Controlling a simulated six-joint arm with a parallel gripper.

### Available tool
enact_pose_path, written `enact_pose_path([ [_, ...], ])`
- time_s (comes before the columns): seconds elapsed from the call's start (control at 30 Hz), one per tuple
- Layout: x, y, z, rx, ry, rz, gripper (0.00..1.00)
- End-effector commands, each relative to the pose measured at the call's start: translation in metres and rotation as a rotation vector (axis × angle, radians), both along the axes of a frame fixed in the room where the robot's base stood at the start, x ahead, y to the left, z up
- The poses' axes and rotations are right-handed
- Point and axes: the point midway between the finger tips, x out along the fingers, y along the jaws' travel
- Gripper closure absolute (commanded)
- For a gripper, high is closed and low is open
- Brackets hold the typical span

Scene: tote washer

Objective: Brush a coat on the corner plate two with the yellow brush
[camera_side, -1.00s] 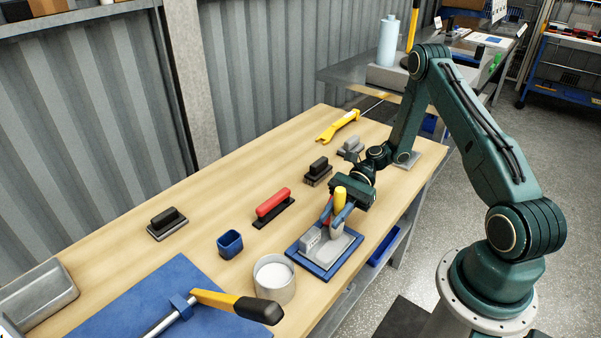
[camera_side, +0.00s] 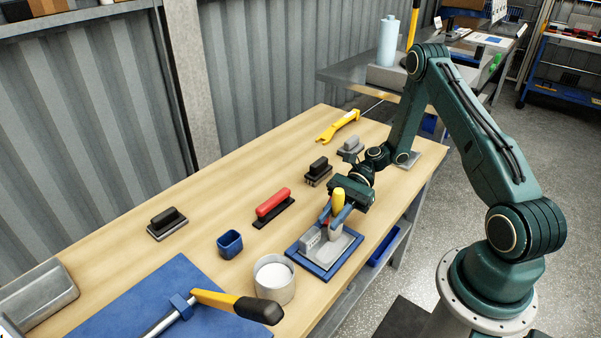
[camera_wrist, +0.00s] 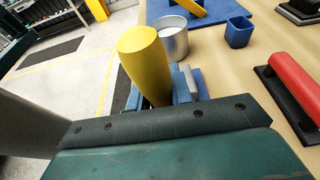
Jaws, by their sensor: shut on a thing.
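My gripper (camera_side: 339,213) is shut on the yellow brush, whose yellow handle (camera_side: 338,196) stands upright between the fingers. In the wrist view the yellow handle (camera_wrist: 144,57) rises in front of the gripper body. The brush's lower end is over a grey plate (camera_side: 345,245) lying in a blue-rimmed tray (camera_side: 298,256); I cannot tell whether the bristles touch it. A grey block (camera_side: 311,240) sits at the left part of this tray. No label marking corner plate two is readable. Much of the plate is hidden behind the gripper in the wrist view.
A pale cup with white contents (camera_side: 274,277) stands close to the tray's left, and a blue cup (camera_side: 230,244) beyond it. A red-handled block (camera_side: 273,204) and a dark-handled brush (camera_side: 318,172) lie behind. A blue mat (camera_side: 150,305) holds a yellow-handled tool.

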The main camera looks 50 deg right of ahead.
Motion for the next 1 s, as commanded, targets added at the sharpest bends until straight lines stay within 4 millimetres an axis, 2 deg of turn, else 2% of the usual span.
enact_pose_path([
  [1.0,-0.001,0.051,0.0,0.0,0.0,0.002,1.0],
])
